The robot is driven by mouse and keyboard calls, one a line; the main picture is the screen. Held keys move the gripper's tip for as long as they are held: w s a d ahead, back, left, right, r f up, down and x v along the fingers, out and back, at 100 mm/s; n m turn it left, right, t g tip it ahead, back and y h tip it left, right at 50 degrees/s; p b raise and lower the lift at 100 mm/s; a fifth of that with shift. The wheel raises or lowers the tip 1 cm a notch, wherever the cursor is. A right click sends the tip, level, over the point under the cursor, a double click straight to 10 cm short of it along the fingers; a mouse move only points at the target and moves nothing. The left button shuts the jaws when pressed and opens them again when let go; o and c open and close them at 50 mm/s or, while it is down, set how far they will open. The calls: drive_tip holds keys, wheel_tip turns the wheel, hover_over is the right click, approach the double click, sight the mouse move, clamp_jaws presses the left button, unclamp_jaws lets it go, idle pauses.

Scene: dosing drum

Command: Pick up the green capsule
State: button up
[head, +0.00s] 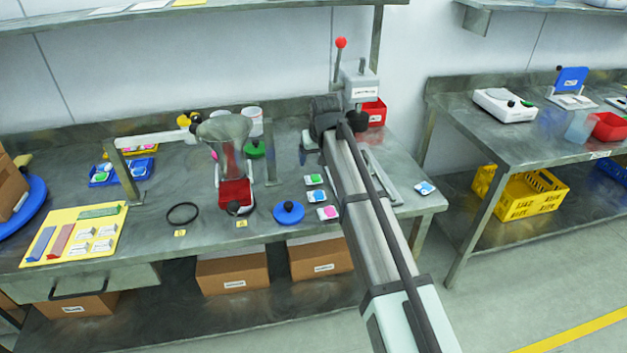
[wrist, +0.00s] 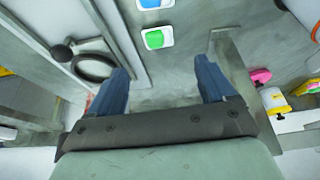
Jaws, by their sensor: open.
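A green capsule (head: 314,180) lies in a small white dish on the bench, at the back of a short row with a blue piece (head: 316,196) and a pink piece (head: 328,213). In the wrist view the green capsule (wrist: 154,38) shows at the top centre, just beyond my fingertips, with the blue piece (wrist: 152,3) past it at the picture's edge. My gripper (wrist: 160,70) is open, with its two blue fingers wide apart and nothing between them. In the head view my arm largely hides the gripper.
A red-based hopper (head: 236,193) stands left of the row, and a blue round knobbed lid (head: 288,212) is in front. A grey press with a red-knobbed lever (head: 341,43) stands behind my arm. A blue tray (head: 122,172) of coloured pieces is further left.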

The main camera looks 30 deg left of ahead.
hover_over(314, 177)
drive_tip(key=s+d, duration=0.2)
drive_tip(key=f, duration=0.7)
drive_tip(key=shift+s, duration=0.2)
drive_tip(key=shift+x, duration=2.6)
drive_tip(key=shift+w+a+r, duration=0.1)
drive_tip(key=shift+w+r, duration=0.05)
drive_tip(key=shift+w, duration=0.05)
drive_tip(key=shift+c, duration=0.3)
drive_tip(key=c, duration=1.1)
